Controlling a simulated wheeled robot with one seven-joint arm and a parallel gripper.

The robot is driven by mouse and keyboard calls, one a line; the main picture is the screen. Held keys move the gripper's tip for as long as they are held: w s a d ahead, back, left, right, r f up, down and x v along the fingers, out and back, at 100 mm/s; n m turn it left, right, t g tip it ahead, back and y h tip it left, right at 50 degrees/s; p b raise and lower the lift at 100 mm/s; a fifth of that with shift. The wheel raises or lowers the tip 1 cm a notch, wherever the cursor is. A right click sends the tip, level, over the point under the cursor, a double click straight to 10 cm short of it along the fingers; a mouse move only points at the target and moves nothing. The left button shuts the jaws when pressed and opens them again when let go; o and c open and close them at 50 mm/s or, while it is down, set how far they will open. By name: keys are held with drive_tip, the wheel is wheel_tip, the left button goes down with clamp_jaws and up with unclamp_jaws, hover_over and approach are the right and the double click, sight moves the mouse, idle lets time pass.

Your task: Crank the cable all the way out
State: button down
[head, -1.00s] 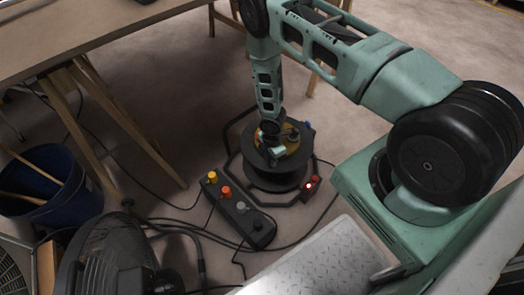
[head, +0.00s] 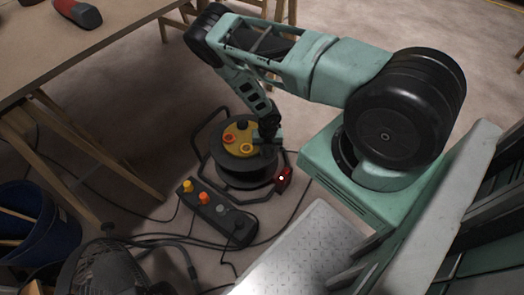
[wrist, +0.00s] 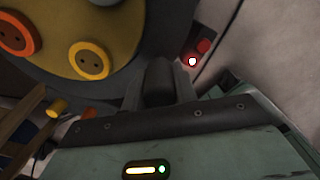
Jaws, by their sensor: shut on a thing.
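The cable reel (head: 236,167) is a black drum in a dark tube frame on the floor, with a yellow face plate (head: 238,136) carrying orange- and yellow-ringed sockets. The plate also shows at the upper left of the wrist view (wrist: 118,28). My gripper (head: 266,141) reaches down to the right side of the reel's top. It is shut on the dark crank knob (wrist: 160,82), seen between the fingers in the wrist view. Black cable (head: 300,205) lies on the floor near the reel; how much remains on the drum cannot be told.
A workbench (head: 60,60), blue bin (head: 35,225) and fan (head: 105,268) stand at left. Floor behind the reel is clear.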

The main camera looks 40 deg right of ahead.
drive_tip(key=shift+d+n, duration=0.6)
drive_tip(key=shift+d, duration=0.1)
drive_tip(key=c, duration=1.1)
unclamp_jaws()
drive_tip(key=shift+w, duration=0.1)
drive_tip(key=shift+r, duration=0.15)
wheel_tip(320, 180, up, 17)
drive_tip(key=p, duration=0.4)
